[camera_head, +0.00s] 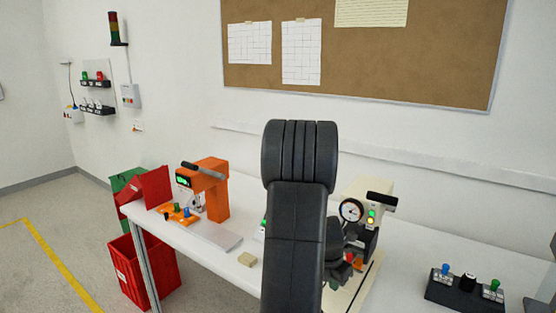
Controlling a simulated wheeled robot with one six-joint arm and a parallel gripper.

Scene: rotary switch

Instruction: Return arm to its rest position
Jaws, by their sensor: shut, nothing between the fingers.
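My arm (297,215) rises dark and upright through the middle of the head view, in front of the table. Its black, rounded upper joint stands near the lower edge of the cork board in the picture. My gripper (352,262) shows only as a small dark shape to the right of the arm, in front of the cream machine with the dial. It is shut with nothing in it, and much of it is hidden. A black switch box (466,288) sits on the table at the right, with a blue, a black and a green control on top, apart from my arm.
The white table (395,283) holds an orange machine (209,190), a cream dial machine (353,211) and a small beige block (247,259). A cork board (365,60) hangs behind. Floor at far left is clear.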

